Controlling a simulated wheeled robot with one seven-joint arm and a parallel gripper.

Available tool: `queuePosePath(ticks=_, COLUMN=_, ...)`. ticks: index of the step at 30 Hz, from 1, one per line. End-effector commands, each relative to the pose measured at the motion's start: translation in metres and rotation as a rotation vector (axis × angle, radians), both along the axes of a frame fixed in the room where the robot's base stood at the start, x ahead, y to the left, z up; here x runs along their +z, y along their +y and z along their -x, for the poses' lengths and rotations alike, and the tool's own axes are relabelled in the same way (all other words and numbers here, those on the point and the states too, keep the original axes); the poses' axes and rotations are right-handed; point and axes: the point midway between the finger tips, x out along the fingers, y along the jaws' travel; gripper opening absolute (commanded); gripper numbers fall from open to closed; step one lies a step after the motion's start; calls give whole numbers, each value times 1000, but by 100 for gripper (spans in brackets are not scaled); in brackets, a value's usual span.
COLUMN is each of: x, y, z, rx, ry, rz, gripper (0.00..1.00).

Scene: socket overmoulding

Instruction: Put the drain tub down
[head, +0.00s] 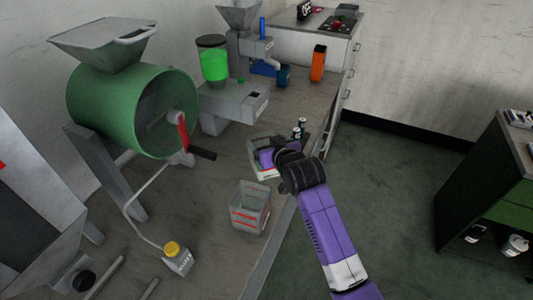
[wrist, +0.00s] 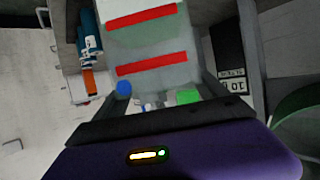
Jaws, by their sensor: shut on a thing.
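The drain tub, a clear greyish box, is in my gripper's jaws. In the wrist view the tub (wrist: 150,42) fills the space between the fingers, with two red bands across it. In the head view the tub (head: 268,174) shows at the bench's right edge, partly hidden by my purple and black gripper (head: 266,156). My gripper is shut on it. I cannot tell whether its base touches the bench. Small blue and green items show near the fingers in the wrist view.
A similar clear box with red bands (head: 250,210) stands nearer on the bench (head: 222,165). Small dark bottles (head: 299,129) stand just beyond my gripper. A green drum machine (head: 120,105) and a grey machine (head: 235,107) stand to the left. An orange bottle (head: 318,63) is farther back.

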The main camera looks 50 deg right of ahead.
Motion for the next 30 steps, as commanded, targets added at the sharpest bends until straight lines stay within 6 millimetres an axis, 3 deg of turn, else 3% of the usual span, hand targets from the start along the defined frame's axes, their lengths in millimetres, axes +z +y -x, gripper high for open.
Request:
queuePosePath(ticks=12, x=-44, y=0, z=0, rx=0, ry=-2, rz=1, gripper=10)
queuePosePath(ticks=25, x=-51, y=0, z=0, rx=0, ry=-3, rz=1, gripper=10)
queuePosePath(ticks=26, x=-52, y=0, z=0, rx=0, ry=-1, rz=0, gripper=85)
queuePosePath(ticks=28, x=-51, y=0, z=0, rx=0, ry=-1, rz=0, gripper=99)
queuePosePath(ticks=30, x=-51, y=0, z=0, rx=0, ry=0, rz=0, gripper=100)
